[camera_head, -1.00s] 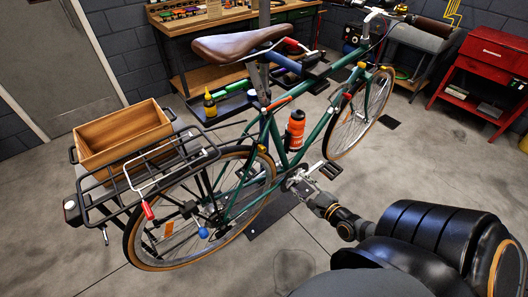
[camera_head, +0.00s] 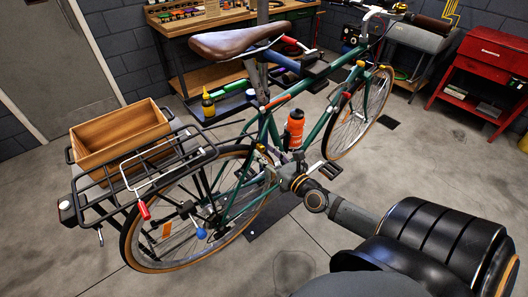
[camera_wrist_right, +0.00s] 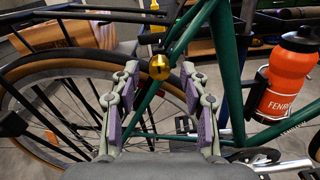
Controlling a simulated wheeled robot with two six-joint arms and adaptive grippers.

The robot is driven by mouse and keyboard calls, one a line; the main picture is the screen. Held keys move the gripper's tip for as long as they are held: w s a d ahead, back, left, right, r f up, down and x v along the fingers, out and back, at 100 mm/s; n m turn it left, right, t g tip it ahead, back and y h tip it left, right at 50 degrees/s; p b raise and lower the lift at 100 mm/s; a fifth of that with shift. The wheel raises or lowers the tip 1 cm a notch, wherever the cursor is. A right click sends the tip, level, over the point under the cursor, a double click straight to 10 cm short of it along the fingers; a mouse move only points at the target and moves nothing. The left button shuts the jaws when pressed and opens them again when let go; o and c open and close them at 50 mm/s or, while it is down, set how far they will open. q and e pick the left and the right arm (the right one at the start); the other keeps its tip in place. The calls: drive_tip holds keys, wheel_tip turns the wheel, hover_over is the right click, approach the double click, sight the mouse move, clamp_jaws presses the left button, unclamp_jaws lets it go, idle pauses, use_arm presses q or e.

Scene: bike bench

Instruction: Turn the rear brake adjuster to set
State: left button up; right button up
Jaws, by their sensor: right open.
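The green bike stands clamped in a work stand. A round gold knob, apparently the rear brake adjuster (camera_wrist_right: 159,67), sits by the frame tubes in front of the rear wheel; a small yellow spot shows there in the head view (camera_head: 262,148). My right gripper (camera_wrist_right: 160,76) is open and empty, its two purple-padded fingers apart. The knob appears between and just beyond the fingertips; I cannot tell if they touch it. In the head view my right gripper (camera_head: 271,172) is beside the frame near the rear wheel, its fingertips hard to make out. My left gripper is out of view.
The rear wheel (camera_head: 128,240) and black rack (camera_head: 205,152) with a wooden crate (camera_head: 84,152) are left of the gripper. An orange bottle (camera_head: 295,128) and crank pedal (camera_head: 331,170) are close on its right. Open floor lies in front.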

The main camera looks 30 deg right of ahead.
drive_tip(key=shift+w+a, duration=0.1)
drive_tip(key=shift+w, duration=0.7)
clamp_jaws()
drive_tip(key=shift+n, duration=0.3)
